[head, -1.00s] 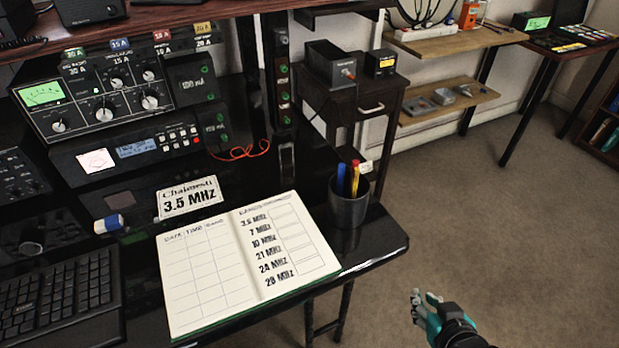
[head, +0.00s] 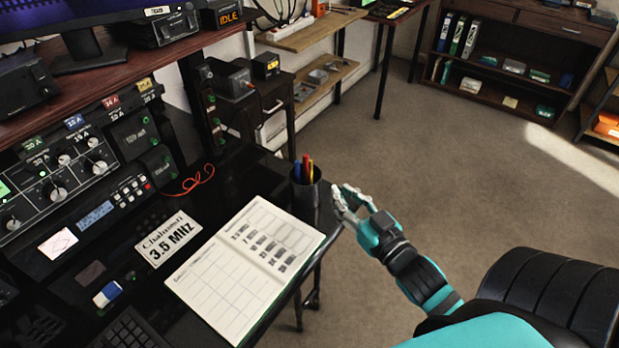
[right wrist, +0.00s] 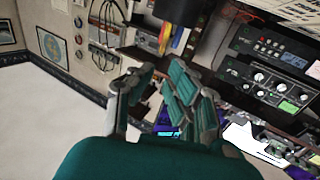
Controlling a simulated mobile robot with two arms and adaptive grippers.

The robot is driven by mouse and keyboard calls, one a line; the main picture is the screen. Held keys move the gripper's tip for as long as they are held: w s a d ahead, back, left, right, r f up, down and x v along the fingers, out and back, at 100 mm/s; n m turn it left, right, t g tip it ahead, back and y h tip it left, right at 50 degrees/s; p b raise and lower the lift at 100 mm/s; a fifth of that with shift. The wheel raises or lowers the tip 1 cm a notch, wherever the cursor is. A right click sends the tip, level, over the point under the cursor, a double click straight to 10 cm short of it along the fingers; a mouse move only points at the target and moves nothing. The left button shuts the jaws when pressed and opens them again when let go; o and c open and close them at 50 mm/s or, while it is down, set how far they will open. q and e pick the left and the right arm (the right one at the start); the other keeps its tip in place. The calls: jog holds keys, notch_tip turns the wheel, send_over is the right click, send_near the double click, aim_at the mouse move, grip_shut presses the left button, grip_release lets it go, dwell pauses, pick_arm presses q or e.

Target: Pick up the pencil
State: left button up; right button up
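A dark cup (head: 306,194) stands near the right edge of the black desk. Slim blue, red and yellow-orange sticks (head: 305,169) stand up out of it; their lower parts are hidden inside. I cannot tell for sure which one is the pencil. My right gripper (head: 343,197) is just right of the cup, apart from it, with its fingers spread and nothing between them. In the right wrist view, the cup (right wrist: 178,10) and the coloured sticks (right wrist: 173,42) show upside down beyond my open fingers. My left gripper is not in view.
An open logbook (head: 245,268) lies on the desk left of the cup. A 3.5 MHz card (head: 168,238), an eraser (head: 107,294) and radio gear (head: 72,175) are farther left. Open carpet (head: 440,150) lies right of the desk. A black chair (head: 545,300) is at lower right.

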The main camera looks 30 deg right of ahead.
aim_at(312, 164)
jog(key=w+p, duration=0.1)
jog(key=w, duration=1)
jog(key=shift+w+a, duration=0.1)
jog(key=shift+w, duration=0.2)
grip_shut()
